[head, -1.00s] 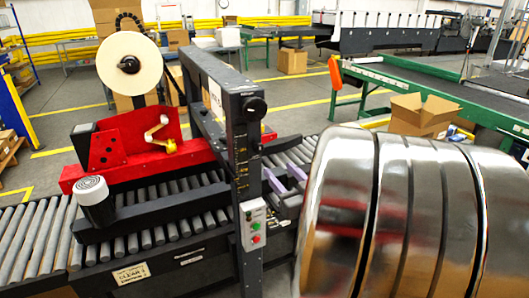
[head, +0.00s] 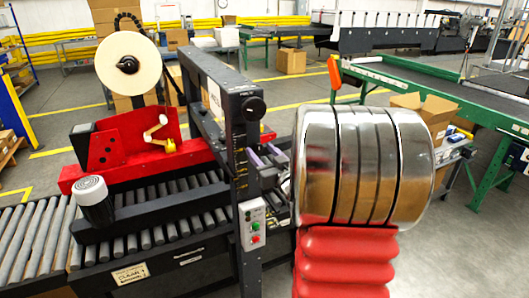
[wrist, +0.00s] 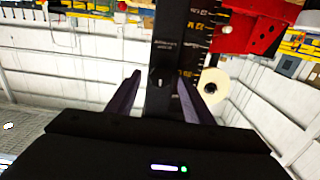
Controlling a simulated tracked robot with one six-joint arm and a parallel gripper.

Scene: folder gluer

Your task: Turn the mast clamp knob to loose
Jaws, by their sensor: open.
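The mast clamp knob (head: 254,105) is a round black knob near the top of the dark upright mast (head: 242,185). In the wrist view the knob (wrist: 157,76) carries a small light mark and sits between my two fingertips, below a small printed label. My gripper (wrist: 158,74) is open, with one purple finger on each side of the knob. I cannot tell whether the fingers touch it. In the head view my gripper's purple fingers (head: 266,157) show just right of the mast, below the knob's height in the picture, partly hidden by my arm.
A control box (head: 252,224) with green and red buttons is on the mast below. A roller conveyor (head: 160,230) and a red unit (head: 105,150) with a label reel (head: 128,62) stand left. A carton (head: 436,113) and green-framed conveyor (head: 430,88) lie right.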

